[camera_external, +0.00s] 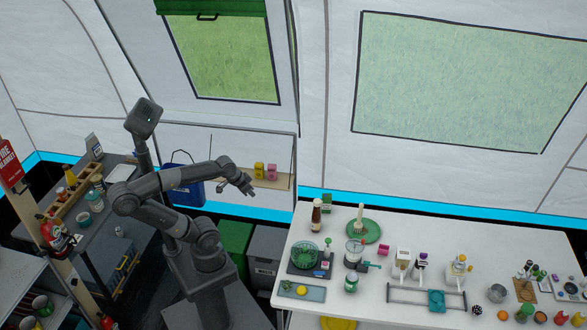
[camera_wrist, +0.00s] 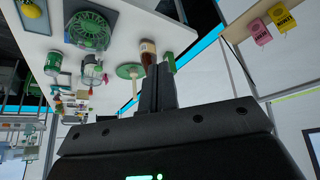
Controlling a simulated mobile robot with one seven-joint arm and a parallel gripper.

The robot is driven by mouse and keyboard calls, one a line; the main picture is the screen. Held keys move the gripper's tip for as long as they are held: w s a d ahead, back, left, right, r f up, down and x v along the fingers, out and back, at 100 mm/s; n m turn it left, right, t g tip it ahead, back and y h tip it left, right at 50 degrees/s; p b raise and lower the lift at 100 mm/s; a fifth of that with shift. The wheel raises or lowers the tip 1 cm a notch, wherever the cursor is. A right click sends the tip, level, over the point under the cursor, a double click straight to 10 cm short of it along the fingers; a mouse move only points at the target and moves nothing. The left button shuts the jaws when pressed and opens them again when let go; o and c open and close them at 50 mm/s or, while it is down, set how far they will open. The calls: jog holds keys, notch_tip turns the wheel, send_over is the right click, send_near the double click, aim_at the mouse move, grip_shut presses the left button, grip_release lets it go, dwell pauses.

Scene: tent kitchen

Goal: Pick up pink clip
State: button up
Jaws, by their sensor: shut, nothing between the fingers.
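A small pink object (camera_external: 384,252), perhaps the pink clip, lies on the white table, right of the green plate; it is too small to make out clearly. My gripper (camera_external: 249,188) is well to its left, in the air in front of the wall shelf and apart from the table. In the wrist view my gripper (camera_wrist: 158,82) has its fingers together, shut and empty. A small pink spot (camera_wrist: 82,94) shows among the table things in the wrist view; I cannot tell whether it is the same object.
The wall shelf (camera_external: 284,182) holds a yellow packet (camera_external: 259,170) and a pink packet (camera_external: 271,172). The table's back right is mostly clear.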

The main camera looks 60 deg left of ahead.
jog(key=o, duration=0.4)
jog(key=shift+c, duration=0.2)
